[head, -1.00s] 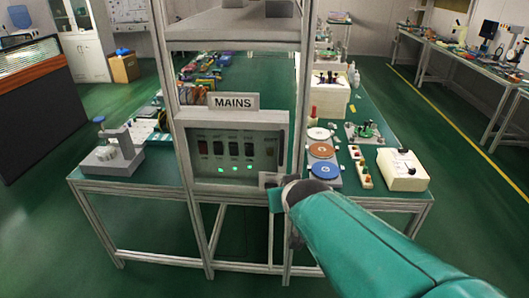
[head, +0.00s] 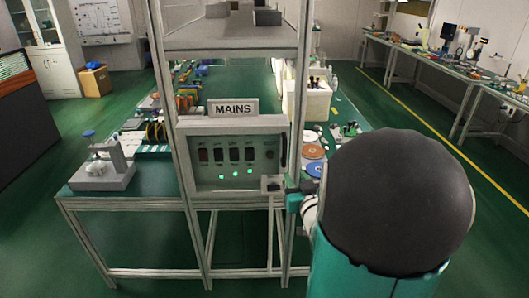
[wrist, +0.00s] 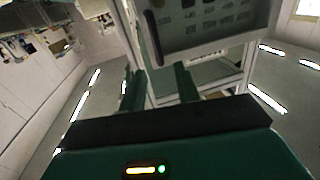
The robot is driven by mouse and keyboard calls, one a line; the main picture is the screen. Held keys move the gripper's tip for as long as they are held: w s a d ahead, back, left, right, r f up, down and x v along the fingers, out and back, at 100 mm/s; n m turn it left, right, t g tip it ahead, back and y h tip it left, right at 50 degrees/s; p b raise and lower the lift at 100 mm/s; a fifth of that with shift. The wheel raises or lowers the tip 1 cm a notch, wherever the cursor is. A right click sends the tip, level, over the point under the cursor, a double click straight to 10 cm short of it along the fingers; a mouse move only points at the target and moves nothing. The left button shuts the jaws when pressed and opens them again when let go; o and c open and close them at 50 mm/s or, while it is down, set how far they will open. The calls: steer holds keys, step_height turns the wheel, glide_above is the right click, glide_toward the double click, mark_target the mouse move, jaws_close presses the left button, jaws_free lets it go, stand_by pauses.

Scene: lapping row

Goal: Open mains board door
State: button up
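The mains board (head: 184,160) is a pale grey box under a MAINS sign (head: 233,108), fixed in the metal frame of the bench. Its front door looks shut, with switches and three green lights showing through a window. A dark upright handle (head: 284,150) is at the door's right edge; it also shows in the wrist view (wrist: 153,25). My gripper (head: 291,191) is at the board's lower right corner, partly hidden by my arm. In the wrist view its two fingers (wrist: 159,85) are apart with nothing between them, below the handle and not touching it.
A metal upright (head: 302,90) stands just right of the board, and a shelf (head: 230,38) is above. A grey stand (head: 100,175) is on the bench at left. Discs (head: 313,152) lie behind my arm. Open green floor lies in front.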

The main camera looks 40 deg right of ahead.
mark_target(285, 154)
steer(key=x, duration=1.4)
steer(key=shift+s+d, duration=0.2)
steer(key=shift+d, duration=0.1)
steer(key=shift+r, duration=0.1)
jaws_close()
